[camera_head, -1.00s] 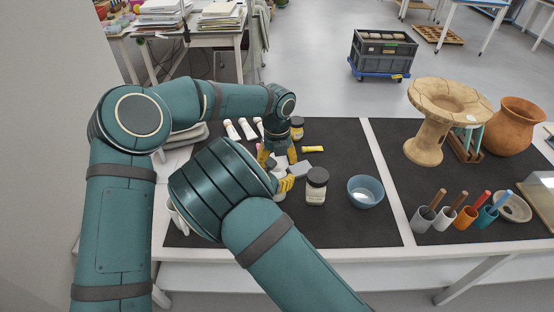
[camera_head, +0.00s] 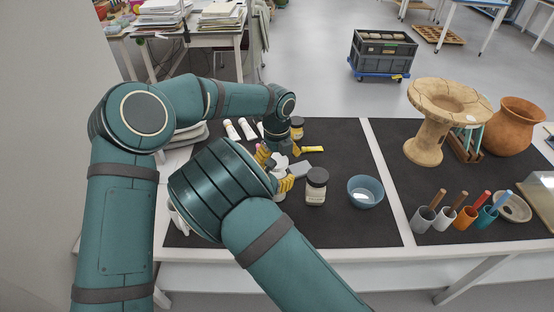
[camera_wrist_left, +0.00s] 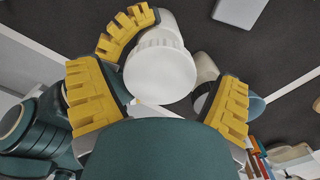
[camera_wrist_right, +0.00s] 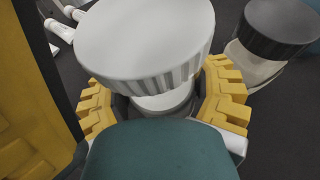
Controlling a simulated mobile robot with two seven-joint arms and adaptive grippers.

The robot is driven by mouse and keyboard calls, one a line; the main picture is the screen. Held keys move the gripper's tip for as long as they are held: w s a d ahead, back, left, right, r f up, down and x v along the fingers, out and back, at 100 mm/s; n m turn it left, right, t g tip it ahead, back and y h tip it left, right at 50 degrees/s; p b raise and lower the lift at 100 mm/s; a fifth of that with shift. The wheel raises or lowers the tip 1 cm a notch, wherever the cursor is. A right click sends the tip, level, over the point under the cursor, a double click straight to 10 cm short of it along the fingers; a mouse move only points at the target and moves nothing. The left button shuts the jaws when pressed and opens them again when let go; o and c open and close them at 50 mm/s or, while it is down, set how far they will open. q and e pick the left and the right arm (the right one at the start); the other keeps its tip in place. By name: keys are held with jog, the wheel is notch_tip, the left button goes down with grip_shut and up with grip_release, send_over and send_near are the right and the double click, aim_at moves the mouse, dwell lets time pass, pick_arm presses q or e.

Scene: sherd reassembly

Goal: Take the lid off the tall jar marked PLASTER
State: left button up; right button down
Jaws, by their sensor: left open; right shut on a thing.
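A jar with a broad white ribbed lid (camera_wrist_right: 145,45) stands upright in my right gripper (camera_wrist_right: 165,105), whose yellow fingers close on the body just below the lid. The lid is on the jar. I can read no marking on it. In the head view the white lid (camera_head: 279,161) shows partly between the grippers. My left gripper (camera_wrist_left: 162,100) is open, its yellow fingers spread on either side of the lid, apart from it. In the head view my right gripper (camera_head: 284,185) is partly hidden by its own wrist.
A dark-lidded jar (camera_head: 316,187) stands close to the right, with a blue bowl (camera_head: 365,191) beyond it. Brush cups (camera_head: 447,218) stand further right.

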pick_arm(q)
notch_tip(320, 180, up, 4)
jog(key=shift+r, duration=0.15)
jog(key=shift+o, duration=0.4)
jog(key=shift+r, duration=0.15)
notch_tip(320, 180, up, 3)
jog(key=m, duration=0.5)
jog(key=shift+m, duration=0.3)
jog(key=shift+f, duration=3.85)
jog(key=c, duration=1.3)
jog(key=n, duration=0.3)
